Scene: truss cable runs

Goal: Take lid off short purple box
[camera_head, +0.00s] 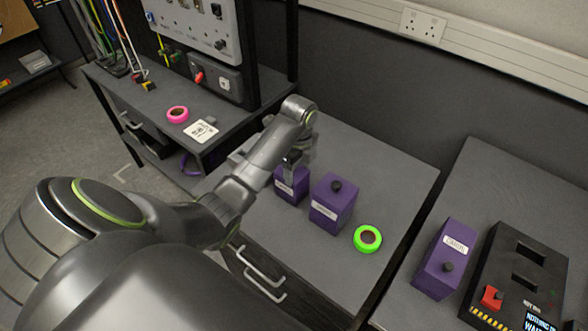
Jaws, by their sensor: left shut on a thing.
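A purple box (289,188) with a white label stands on the grey cabinet top, partly hidden by my left arm; it looks the smaller of the two boxes there. My left gripper (292,163) points down over its top and is shut, apparently on the knob of its lid, which is hidden behind the fingers. I cannot tell whether the lid is still seated. A larger purple box (330,208) with a black knob on its lid stands just to the right. My right gripper is not in view.
A green tape roll (367,239) lies right of the boxes. Another purple box (443,262) and a black device with a red switch (518,277) are on the right table, across a gap. A pink tape roll (178,114) lies on the left bench. The cabinet top behind the boxes is clear.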

